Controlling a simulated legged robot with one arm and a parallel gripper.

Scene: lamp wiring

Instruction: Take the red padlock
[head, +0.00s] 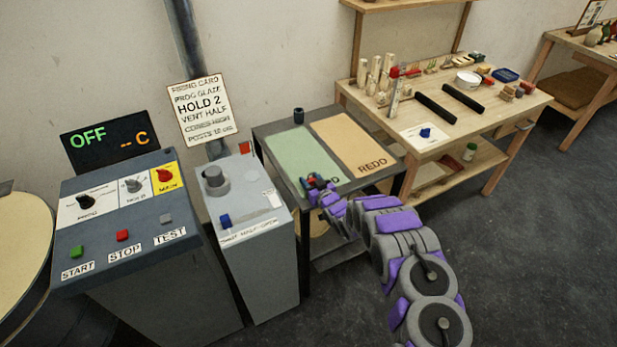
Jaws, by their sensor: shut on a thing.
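My gripper (318,188) reaches in from the right over the near part of the dark table with the green and tan panels. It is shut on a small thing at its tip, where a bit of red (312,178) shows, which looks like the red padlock. Dark and blue-green bits show beside it; they are too small to tell apart. The fingers hide most of what is held, and I cannot tell whether it touches the table.
The grey cabinet (252,205) with a knob, a blue piece (225,220) and a red piece (244,148) stands left of my gripper. A dark cup (298,116) stands at the table's back. The tan panel (355,143) is clear. A wooden workbench (500,118) holds several parts.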

